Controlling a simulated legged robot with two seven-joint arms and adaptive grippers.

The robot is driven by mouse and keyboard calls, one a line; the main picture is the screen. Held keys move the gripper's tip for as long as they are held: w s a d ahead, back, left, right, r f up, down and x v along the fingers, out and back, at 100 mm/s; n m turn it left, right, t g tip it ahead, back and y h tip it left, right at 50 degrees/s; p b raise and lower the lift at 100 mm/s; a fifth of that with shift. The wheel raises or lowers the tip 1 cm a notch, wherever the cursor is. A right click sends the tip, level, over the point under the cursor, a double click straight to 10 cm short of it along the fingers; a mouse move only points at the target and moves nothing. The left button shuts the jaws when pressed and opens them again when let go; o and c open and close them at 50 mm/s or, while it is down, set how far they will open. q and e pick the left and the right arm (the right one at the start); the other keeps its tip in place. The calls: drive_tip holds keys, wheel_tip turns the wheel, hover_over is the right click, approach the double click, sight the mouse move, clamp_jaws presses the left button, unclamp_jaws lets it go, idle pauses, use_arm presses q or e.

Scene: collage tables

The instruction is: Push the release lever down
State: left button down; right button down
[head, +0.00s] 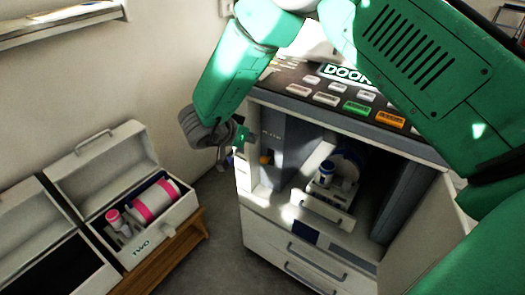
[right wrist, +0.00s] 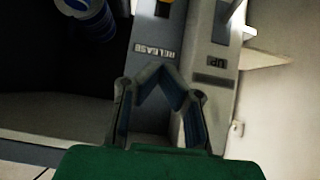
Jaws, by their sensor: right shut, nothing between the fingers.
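The release lever is the orange-yellow knob (head: 266,158) on the grey panel at the left of the open cabinet. In the right wrist view, part of an orange knob (right wrist: 163,8) shows at the top edge, in line with the RELEASE label (right wrist: 155,49), which reads upside down. My right gripper (head: 238,138) is beside the cabinet's left front edge, up and left of the knob. In the right wrist view its fingertips (right wrist: 170,72) are together and empty, in front of the panel and apart from the knob. My left gripper is out of view.
Inside the cabinet, a blue-and-white spool (head: 324,173) sits in a pale holder. Coloured buttons (head: 357,107) line the cabinet top. An open white case (head: 181,222) with a pink-banded cylinder stands at left.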

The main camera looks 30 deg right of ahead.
drive_tip(key=shift+f, duration=0.1)
drive_tip(key=b, duration=0.2)
hover_over(267, 159)
drive_tip(key=w, duration=0.2)
drive_tip(key=f, duration=0.6)
drive_tip(key=shift+s+d, duration=0.1)
drive_tip(key=shift+d, duration=0.15)
drive_tip(key=f, duration=0.3)
drive_tip(key=shift+s+a+f+b, duration=0.1)
drive_tip(key=shift+a+b, duration=0.2)
drive_tip(key=shift+b, duration=0.1)
drive_tip(key=shift+s+a+f, duration=0.1)
drive_tip(key=shift+a+f, duration=0.2)
drive_tip(key=shift+f, duration=0.05)
drive_tip(key=shift+d+f, duration=0.1)
